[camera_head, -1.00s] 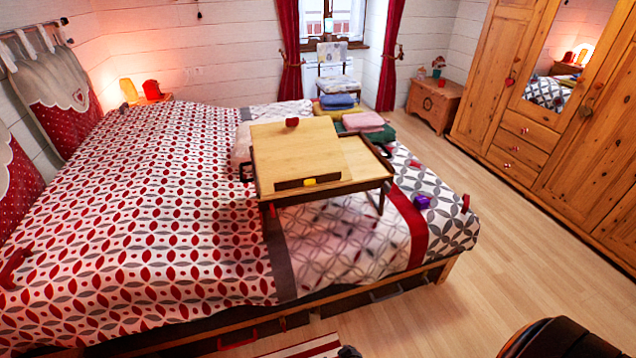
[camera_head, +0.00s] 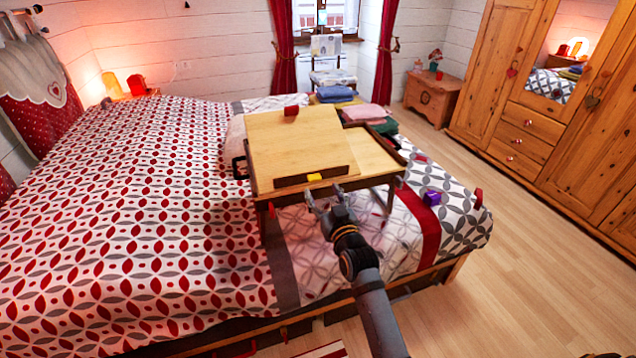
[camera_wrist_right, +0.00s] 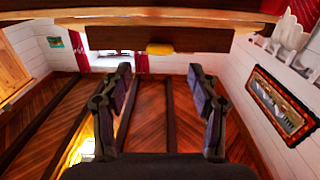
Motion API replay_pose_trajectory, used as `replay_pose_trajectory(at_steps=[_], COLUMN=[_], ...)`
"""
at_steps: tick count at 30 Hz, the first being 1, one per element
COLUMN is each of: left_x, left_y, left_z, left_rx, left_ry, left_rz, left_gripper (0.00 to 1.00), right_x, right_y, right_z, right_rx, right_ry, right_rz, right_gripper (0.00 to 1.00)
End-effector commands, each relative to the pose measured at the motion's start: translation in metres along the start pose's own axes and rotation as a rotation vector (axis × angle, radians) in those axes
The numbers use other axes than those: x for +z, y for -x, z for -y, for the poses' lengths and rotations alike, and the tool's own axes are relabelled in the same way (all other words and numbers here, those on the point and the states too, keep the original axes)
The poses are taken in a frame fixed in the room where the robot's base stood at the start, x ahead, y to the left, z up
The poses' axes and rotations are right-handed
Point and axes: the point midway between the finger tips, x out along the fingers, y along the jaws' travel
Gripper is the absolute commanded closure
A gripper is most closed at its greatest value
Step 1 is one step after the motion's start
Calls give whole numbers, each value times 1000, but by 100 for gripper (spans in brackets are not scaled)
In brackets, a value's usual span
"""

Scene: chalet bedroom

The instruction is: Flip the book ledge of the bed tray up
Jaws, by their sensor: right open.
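The wooden bed tray (camera_head: 375,162) stands on the bed with its broad left panel (camera_head: 290,140) slightly tilted. The book ledge (camera_head: 288,181) is a dark strip along the panel's near edge, with a yellow tab (camera_head: 314,177). In the right wrist view the ledge (camera_wrist_right: 110,38) and its yellow tab (camera_wrist_right: 160,48) are above the fingers. My right gripper (camera_head: 323,192) is open and empty, just in front of and below the tab, apparently apart from it. In the wrist view its two fingers (camera_wrist_right: 160,80) are spread. My left gripper is not in view.
A red object (camera_head: 291,111) is at the panel's far edge. Folded towels (camera_head: 368,114) lie behind the tray. A purple object (camera_head: 432,198) lies on the bed to the right. The floor (camera_head: 530,270) to the right is clear.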

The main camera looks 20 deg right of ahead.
Motion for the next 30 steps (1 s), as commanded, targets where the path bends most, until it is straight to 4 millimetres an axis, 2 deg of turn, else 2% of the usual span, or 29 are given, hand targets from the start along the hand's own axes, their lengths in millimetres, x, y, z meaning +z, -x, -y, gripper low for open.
replay_pose_trajectory(at_steps=[3, 9, 19, 30], left_x=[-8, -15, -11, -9], left_y=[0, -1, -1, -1], left_z=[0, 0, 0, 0], left_rx=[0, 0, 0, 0], left_ry=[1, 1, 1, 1], left_rz=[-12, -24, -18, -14], left_gripper=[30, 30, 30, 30], right_x=[-1, 0, 0, 1], right_y=[-25, -50, -55, -54], right_z=[0, 0, 0, 0], right_rx=[0, 0, 0, 0], right_ry=[2, 2, 1, 1], right_rz=[-2, -1, 0, 1], right_gripper=[40, 40, 41, 91])
